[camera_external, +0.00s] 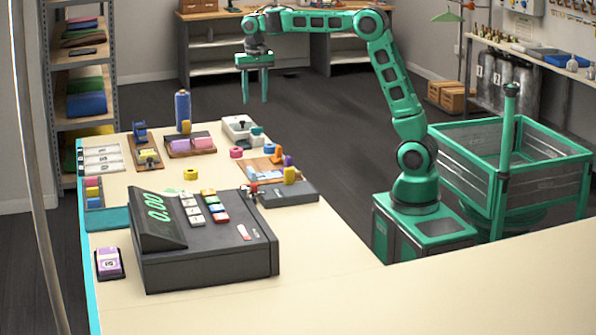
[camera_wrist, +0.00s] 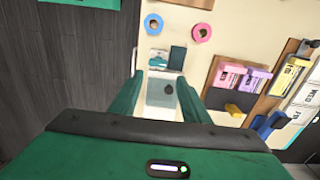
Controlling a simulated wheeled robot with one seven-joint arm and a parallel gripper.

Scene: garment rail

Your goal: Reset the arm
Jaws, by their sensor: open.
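My gripper (camera_external: 255,84) hangs at the end of my green arm, fingers pointing down, raised above the far end of the cream counter (camera_external: 330,262). In the wrist view its two green fingers (camera_wrist: 162,92) are spread apart, with nothing held between them. Beyond the gap lies a small white device (camera_wrist: 160,98) on the counter. It also shows in the external view (camera_external: 238,127), below and apart from the fingers. My arm is raised and bent over from its base at the right.
A dark cash register (camera_external: 205,262) stands at the near left of the counter. A blue spool (camera_external: 183,108), a pink tape roll (camera_wrist: 200,32) and a blue tape roll (camera_wrist: 153,24) stand near the far end. A green-framed bin (camera_external: 545,162) stands right of my base. Dark floor lies open behind.

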